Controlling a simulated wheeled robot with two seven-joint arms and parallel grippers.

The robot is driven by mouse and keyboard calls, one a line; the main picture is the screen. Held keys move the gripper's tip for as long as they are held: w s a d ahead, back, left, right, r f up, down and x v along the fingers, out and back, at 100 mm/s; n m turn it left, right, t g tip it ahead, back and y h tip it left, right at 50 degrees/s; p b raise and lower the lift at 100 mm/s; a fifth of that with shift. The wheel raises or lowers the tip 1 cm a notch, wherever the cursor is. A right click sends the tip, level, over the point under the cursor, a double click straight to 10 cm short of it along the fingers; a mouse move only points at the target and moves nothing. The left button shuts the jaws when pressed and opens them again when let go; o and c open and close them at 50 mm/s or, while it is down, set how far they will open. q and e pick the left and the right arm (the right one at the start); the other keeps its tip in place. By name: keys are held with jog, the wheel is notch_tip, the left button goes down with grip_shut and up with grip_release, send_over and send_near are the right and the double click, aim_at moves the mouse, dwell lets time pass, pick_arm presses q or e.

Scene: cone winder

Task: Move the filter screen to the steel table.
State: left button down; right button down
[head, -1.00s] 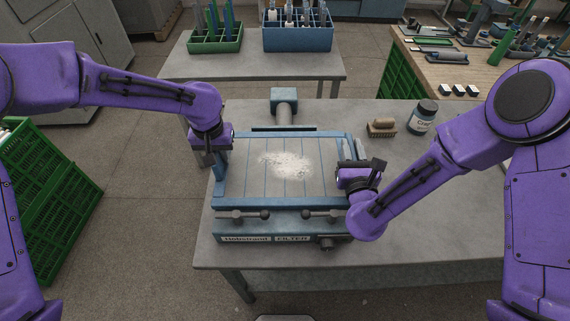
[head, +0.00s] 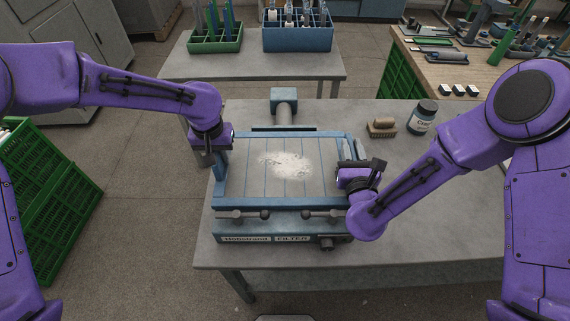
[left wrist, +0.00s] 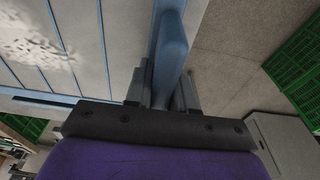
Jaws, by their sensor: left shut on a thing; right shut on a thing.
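The filter screen (head: 245,183) is a blue frame with a pale panel crossed by several thin bars, and white fluff lies at its middle.
A brush (head: 382,127) and a dark-lidded jar (head: 422,117) stand on the grey table to the right. Behind is another grey table (head: 250,67) with a green crate (head: 215,40) and a blue crate (head: 298,38); its front part is clear. A wooden bench (head: 455,75) is at right.

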pick_arm(q)
jog(key=shift+r, duration=0.2)
pick_arm(e)
jog(key=shift+r, duration=0.1)
